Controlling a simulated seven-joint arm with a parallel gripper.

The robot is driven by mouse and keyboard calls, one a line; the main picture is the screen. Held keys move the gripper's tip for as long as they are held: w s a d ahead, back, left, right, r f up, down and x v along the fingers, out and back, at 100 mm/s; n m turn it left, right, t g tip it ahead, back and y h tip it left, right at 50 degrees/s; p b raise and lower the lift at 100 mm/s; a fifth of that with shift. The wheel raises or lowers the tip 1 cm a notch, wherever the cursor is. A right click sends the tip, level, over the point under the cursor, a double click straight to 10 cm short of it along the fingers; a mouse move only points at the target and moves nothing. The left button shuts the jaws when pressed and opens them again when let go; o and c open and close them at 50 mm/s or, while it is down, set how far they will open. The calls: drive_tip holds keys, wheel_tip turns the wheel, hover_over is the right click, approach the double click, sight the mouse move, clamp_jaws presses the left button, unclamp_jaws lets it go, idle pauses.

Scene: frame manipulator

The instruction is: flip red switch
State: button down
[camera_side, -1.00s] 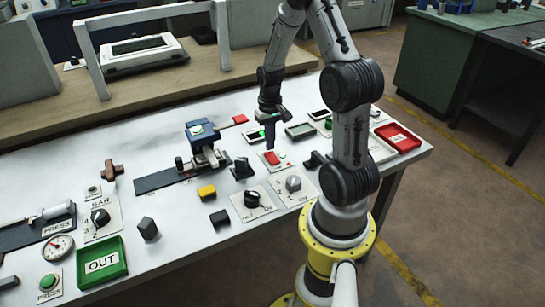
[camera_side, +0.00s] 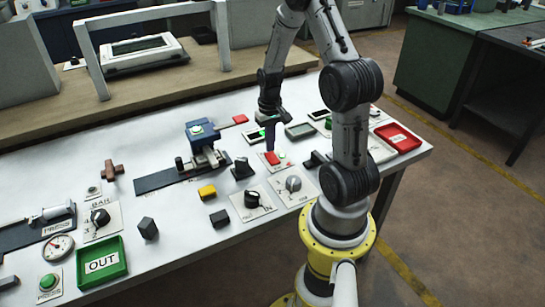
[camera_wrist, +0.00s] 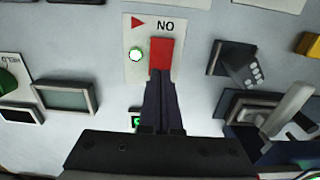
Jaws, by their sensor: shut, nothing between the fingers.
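The red switch (camera_wrist: 161,54) is a red rectangular rocker on a white plate, with "NO" lettering and a red triangle beside it in the wrist view. It also shows in the side view (camera_side: 272,158), partly hidden by my fingers. My gripper (camera_wrist: 163,76) is shut and empty, pointing down. Its fingertips overlap the near end of the switch in the wrist view; I cannot tell whether they touch it. In the side view my gripper (camera_side: 270,149) is right over the switch plate.
A grey knob (camera_side: 293,184) and a black knob (camera_side: 252,200) sit in front of the switch. A yellow block (camera_side: 207,192) and a blue press fixture (camera_side: 203,135) stand left. A red tray (camera_side: 398,138) is at the right. Small displays (camera_side: 299,130) lie behind.

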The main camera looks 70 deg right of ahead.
sight(270, 154)
drive_tip(key=shift+f, duration=0.95)
idle(0.5)
drive_tip(key=shift+r, duration=3.55)
